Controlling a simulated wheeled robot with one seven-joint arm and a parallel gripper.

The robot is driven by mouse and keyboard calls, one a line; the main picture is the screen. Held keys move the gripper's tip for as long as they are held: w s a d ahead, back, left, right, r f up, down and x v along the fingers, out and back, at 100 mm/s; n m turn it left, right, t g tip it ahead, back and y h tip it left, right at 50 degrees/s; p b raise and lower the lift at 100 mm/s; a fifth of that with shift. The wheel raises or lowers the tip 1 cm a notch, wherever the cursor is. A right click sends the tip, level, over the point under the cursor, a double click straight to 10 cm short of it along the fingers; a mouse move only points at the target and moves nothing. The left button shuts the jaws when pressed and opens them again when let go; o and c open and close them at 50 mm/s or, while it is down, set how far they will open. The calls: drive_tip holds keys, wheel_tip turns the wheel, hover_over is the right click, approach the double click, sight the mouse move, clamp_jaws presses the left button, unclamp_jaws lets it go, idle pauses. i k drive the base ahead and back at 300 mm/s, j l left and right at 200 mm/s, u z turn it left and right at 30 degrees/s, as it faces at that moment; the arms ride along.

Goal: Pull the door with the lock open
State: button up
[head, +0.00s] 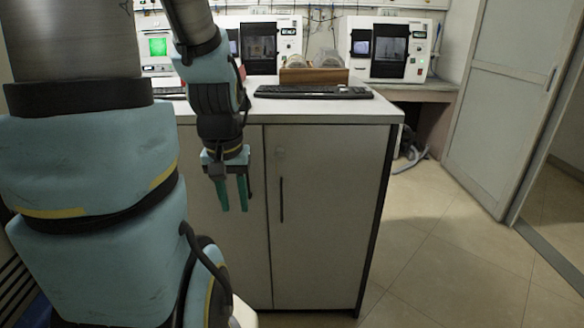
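A grey-white cabinet stands in front of me with two doors. Its right door (325,225) is shut and carries a small round lock (281,153) near the upper left corner. Below the lock is a thin dark vertical handle (281,200). The left cabinet door (235,260) is also shut and partly hidden by my arm. My gripper (233,205) points down in front of the left door, to the left of the handle and apart from it. Its two teal fingers are spread with a gap and hold nothing.
On the worktop (385,108) are a black keyboard (312,92) and a wooden box (314,75). White machines (388,50) stand behind. A large grey room door (500,100) is at the right. The tiled floor (450,250) right of the cabinet is clear.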

sight(323, 195)
drive_tip(key=l+u, duration=0.4)
drive_tip(key=l, duration=0.15)
drive_tip(key=l+u, duration=0.4)
drive_tip(key=l, duration=0.15)
